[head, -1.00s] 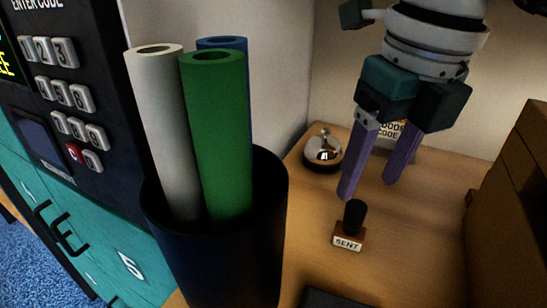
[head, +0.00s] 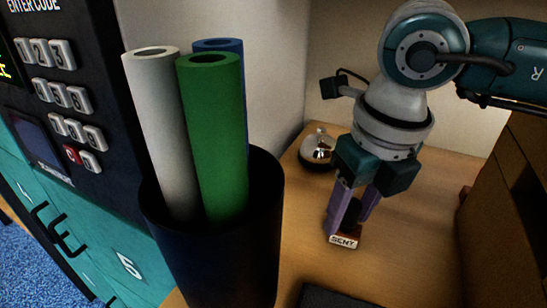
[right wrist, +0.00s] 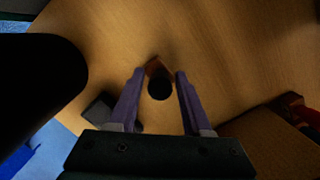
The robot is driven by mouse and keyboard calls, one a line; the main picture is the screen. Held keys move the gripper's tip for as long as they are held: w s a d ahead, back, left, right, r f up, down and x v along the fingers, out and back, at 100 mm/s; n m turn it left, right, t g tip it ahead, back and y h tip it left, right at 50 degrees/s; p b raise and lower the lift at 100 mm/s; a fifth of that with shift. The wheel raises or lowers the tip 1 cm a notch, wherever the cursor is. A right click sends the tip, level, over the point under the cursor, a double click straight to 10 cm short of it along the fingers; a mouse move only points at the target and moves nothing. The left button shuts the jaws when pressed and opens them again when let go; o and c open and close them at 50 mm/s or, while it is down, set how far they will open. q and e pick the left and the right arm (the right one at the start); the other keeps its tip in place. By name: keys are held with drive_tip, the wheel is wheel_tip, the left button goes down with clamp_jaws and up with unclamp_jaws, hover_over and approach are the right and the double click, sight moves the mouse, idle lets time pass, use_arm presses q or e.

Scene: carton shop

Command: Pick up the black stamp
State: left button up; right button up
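The black stamp (head: 345,241) stands upright on the wooden counter, with a black knob handle and a reddish-brown base labelled "SENT". My right gripper (head: 348,222) points down over it with its purple fingers on either side of the handle. In the right wrist view the stamp's round black handle (right wrist: 160,88) sits between the fingers of the right gripper (right wrist: 160,73), with narrow gaps showing on both sides. The gripper is open. Part of the handle is hidden by a finger in the head view. My left gripper is not in view.
A dark bin (head: 215,250) with white, green (head: 215,140) and blue rolls stands to the left. A silver bell (head: 317,150) sits behind the stamp. A brown carton-like block (head: 500,215) bounds the right. A dark flat thing (head: 335,298) lies in front.

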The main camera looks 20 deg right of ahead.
sight(353, 200)
clamp_jaws()
drive_tip(key=shift+r, duration=0.15)
idle(0.4)
wheel_tip(353, 200, up, 20)
drive_tip(key=shift+p, duration=0.45)
